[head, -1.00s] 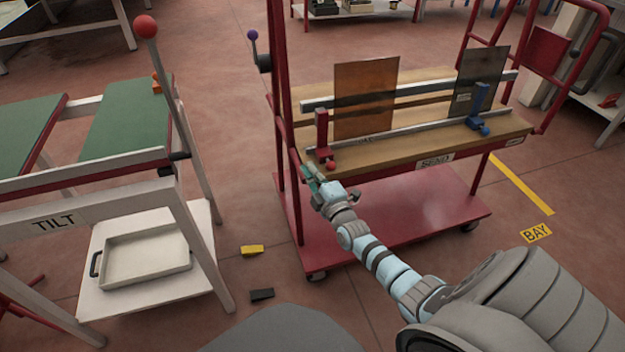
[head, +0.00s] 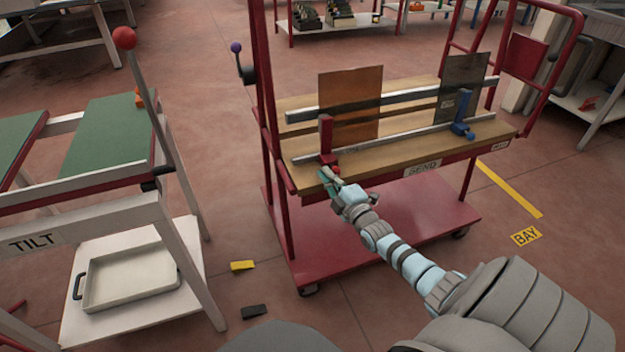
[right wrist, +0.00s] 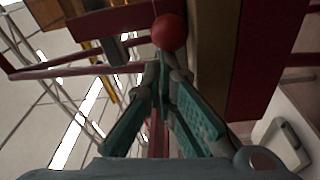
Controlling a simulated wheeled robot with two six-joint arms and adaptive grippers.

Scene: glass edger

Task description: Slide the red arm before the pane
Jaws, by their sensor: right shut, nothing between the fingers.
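The red arm (head: 326,138) stands upright on the front rail (head: 400,138) of the red cart. It overlaps the left edge of the brown pane (head: 358,98), in front of it. Its red knob (head: 335,169) sits low at the front and shows as a red ball in the right wrist view (right wrist: 168,32). My right gripper (head: 328,178) is shut and empty, close to the knob on its near left side. In the wrist view its fingertips (right wrist: 165,75) meet just below the ball; whether they touch it I cannot tell. My left gripper is not in view.
A blue arm (head: 463,116) stands before a dark pane (head: 464,80) farther right on the rail. A red post (head: 265,90) rises at the cart's left end. A tilt table (head: 110,135) with a red-knobbed lever (head: 124,38) stands left. Floor between is mostly clear.

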